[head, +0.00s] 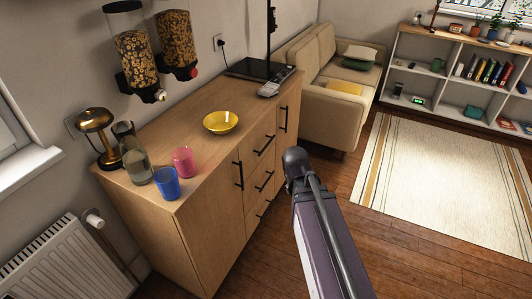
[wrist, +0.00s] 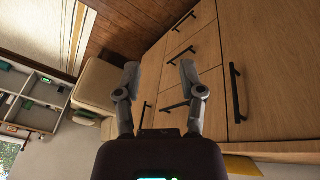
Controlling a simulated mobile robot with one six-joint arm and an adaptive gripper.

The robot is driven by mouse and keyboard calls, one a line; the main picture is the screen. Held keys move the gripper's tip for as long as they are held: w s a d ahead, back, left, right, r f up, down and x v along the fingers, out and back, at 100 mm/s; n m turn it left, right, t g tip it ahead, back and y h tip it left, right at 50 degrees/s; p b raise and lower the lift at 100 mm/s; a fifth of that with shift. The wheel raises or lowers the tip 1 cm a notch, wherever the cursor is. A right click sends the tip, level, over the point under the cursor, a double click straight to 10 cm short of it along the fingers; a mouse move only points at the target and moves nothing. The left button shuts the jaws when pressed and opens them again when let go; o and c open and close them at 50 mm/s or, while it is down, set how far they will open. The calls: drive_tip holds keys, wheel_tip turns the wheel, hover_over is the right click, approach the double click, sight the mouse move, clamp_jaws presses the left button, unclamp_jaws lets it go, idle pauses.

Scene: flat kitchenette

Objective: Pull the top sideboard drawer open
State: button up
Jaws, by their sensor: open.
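The wooden sideboard (head: 213,220) stands along the wall in the head view. Its top drawer has a black bar handle (head: 265,145), with two more drawer handles below it. The drawer fronts look flush and shut. The wrist view is upside down: the top drawer's handle (wrist: 175,105) shows near the right finger, partly covered by it. My gripper (wrist: 160,72) is open and empty, its fingers spread in front of the drawer fronts. Whether a finger touches the handle cannot be told. In the head view my arm hides the gripper.
Upright door handles flank the drawers, the left one (head: 239,175) and the right one (head: 284,118). A yellow bowl (head: 220,122), a pink cup (head: 184,162) and a blue cup (head: 167,183) stand on top. A beige sofa (head: 318,110) stands beyond. Floor in front is clear.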

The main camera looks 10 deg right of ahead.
drive_tip(key=w+d+f+n+t+h+b, duration=0.2)
drive_tip(key=w+d+f+t+b, duration=0.2)
drive_tip(key=w+f+b, duration=0.35)
drive_tip(key=n+t+y+b, duration=0.7)
drive_tip(key=n+t+b, duration=0.65)
drive_tip(key=b, duration=1.15)
approach(266, 146)
drive_tip(key=s+n+g, duration=0.1)
drive_tip(key=s+n, duration=0.1)
drive_tip(key=s, duration=0.1)
drive_tip(key=shift+d, duration=0.4)
drive_tip(key=shift+w, duration=0.1)
drive_tip(key=p+x, duration=0.1)
drive_tip(key=x, duration=1.2)
drive_tip(key=shift+w+d+f+p, duration=0.1)
drive_tip(key=shift+w+p, duration=0.2)
drive_tip(key=shift+w, duration=0.05)
